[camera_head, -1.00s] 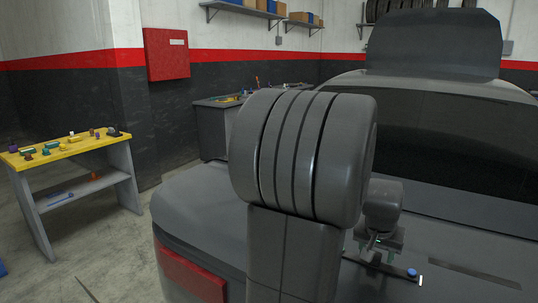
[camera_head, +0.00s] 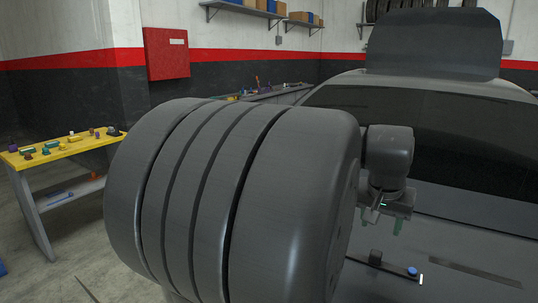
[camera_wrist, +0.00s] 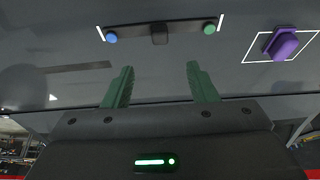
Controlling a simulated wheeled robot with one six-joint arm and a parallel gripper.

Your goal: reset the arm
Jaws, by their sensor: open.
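My gripper (camera_head: 384,222) is open and empty, above the car's dark surface (camera_head: 470,246) in the head view. Its two green fingers point at the surface and stand apart in the wrist view (camera_wrist: 160,78). A dark bar (camera_head: 362,261) with a blue knob (camera_head: 412,271) lies on the surface below the gripper. In the wrist view the bar (camera_wrist: 180,30) shows a blue end (camera_wrist: 111,37), a green end (camera_wrist: 209,29) and a dark block (camera_wrist: 160,35) at its middle. The gripper is apart from it. My arm hides part of the car in the head view.
A purple object (camera_wrist: 283,44) sits in a white outlined square at the right of the wrist view. A yellow-topped table (camera_head: 45,160) with small parts stands at the left. A red wall box (camera_head: 167,54) hangs behind. The raised dark panel (camera_head: 432,45) stands at the back.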

